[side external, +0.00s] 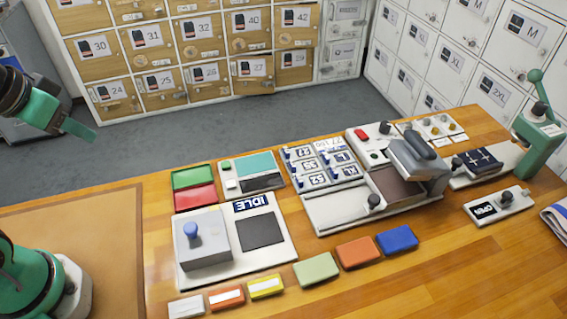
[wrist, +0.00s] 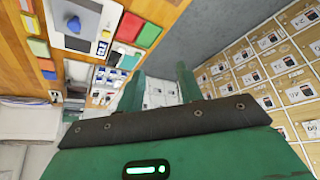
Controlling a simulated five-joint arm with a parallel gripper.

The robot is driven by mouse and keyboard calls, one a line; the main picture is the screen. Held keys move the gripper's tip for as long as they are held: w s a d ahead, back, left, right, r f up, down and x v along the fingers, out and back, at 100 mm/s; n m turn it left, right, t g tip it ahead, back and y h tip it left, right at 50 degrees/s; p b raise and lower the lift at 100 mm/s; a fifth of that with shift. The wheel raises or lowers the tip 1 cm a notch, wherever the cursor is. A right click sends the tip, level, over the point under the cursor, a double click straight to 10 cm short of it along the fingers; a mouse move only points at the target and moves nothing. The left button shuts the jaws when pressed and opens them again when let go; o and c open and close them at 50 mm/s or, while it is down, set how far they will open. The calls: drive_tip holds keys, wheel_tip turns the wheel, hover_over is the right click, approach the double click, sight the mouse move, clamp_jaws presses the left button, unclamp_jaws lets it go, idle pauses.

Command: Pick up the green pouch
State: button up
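The light green pouch (side external: 317,270) lies flat on the wooden counter in the side view, at the left end of a row with an orange pouch (side external: 357,253) and a blue pouch (side external: 397,240). It also shows at the upper left of the wrist view (wrist: 38,47). My gripper (side external: 78,129) is raised at the far left of the side view, well away from the pouches. In the wrist view my gripper (wrist: 158,85) has its two fingers spread with nothing between them.
A white station with a blue knob (side external: 191,231) stands behind-left of the pouch. Small white, orange and yellow tags (side external: 266,287) lie to its left. A larger machine (side external: 415,160) stands at back right. The front right counter is clear.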

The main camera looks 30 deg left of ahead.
drive_tip(key=shift+o, duration=0.2)
drive_tip(key=o, duration=0.9)
drive_tip(key=shift+w, duration=0.1)
